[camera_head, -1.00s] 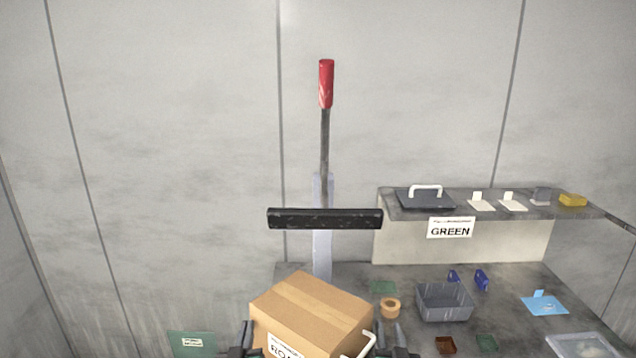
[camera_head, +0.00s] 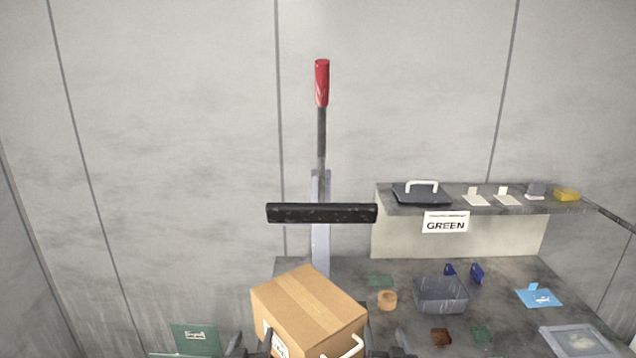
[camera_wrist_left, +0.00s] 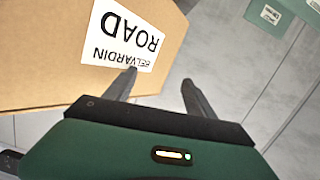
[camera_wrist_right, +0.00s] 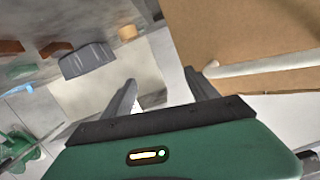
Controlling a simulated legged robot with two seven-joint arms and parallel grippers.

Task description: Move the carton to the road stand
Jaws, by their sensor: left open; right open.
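The brown cardboard carton (camera_head: 308,304) is at the bottom middle of the head view, with a white handle (camera_head: 345,348) on its right side. Its white label reads "BELVARDIN ROAD" in the left wrist view (camera_wrist_left: 125,38). My left gripper (camera_wrist_left: 162,80) is open beside the labelled face, one fingertip overlapping the label's edge in view. My right gripper (camera_wrist_right: 160,82) is open beside the carton's other side, close to the white handle (camera_wrist_right: 262,65). Contact with the carton cannot be told. A green panel with a small white label (camera_head: 195,338), too small to read, stands at lower left.
A grey bench (camera_head: 400,265) on the right holds a grey bin (camera_head: 441,296), a tape roll (camera_head: 387,300) and small cards. A raised shelf with a "GREEN" sign (camera_head: 446,222) stands behind. A red-handled lever with a black bar (camera_head: 322,213) rises behind the carton.

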